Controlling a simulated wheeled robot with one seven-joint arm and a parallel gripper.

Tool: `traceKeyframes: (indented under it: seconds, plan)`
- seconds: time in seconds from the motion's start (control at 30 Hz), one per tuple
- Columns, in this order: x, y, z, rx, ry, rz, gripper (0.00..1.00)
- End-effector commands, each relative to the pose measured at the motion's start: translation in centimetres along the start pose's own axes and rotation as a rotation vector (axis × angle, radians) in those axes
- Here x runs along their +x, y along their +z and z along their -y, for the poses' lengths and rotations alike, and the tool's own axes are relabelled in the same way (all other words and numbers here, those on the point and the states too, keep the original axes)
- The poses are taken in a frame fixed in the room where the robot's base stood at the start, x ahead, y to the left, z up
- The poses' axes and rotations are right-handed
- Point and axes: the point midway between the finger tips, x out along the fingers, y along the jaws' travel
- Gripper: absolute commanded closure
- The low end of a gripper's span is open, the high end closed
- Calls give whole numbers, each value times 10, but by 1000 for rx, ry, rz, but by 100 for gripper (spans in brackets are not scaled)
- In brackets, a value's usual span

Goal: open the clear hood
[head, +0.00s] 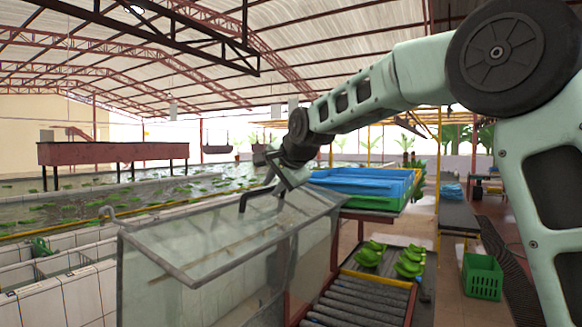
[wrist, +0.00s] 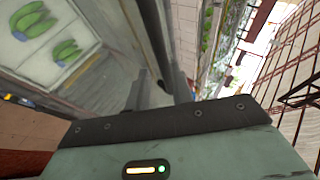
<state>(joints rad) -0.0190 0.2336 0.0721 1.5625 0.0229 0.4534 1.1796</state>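The clear hood (head: 200,236) is a see-through panel in a grey frame, sloping over a clear-walled box at the lower middle of the head view. A dark bent handle (head: 243,202) stands on it. My gripper (head: 272,180) is at this handle, at the panel's upper part. In the wrist view, my gripper's two dark fingers (wrist: 160,90) stand apart, with a dark piece between them that looks like the handle. I cannot tell whether they are clamped on it. The hood's clear panel (wrist: 85,22) fills the upper left there, with green bunches visible through it.
A roller conveyor (head: 362,298) and a tray of green bananas (head: 408,262) lie right of the hood. Blue crates (head: 360,184) stand behind. A green crate (head: 482,276) is on the floor at right. Tiled water tanks (head: 75,290) lie to the left.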

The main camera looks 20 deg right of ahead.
Motion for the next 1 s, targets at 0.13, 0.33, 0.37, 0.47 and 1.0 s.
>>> traceKeyframes:
  seconds: [0.13, 0.33, 0.37, 0.47, 1.0]
  plan:
    - [-35, 1, -3, 0, -8, -3, 77]
    - [-81, 1, -2, 0, -8, -3, 77]
    - [-88, 1, -2, 0, -7, -3, 77]
    - [-106, 1, -2, -1, -6, -2, 77]
    - [-133, 0, 0, -1, -3, -1, 77]
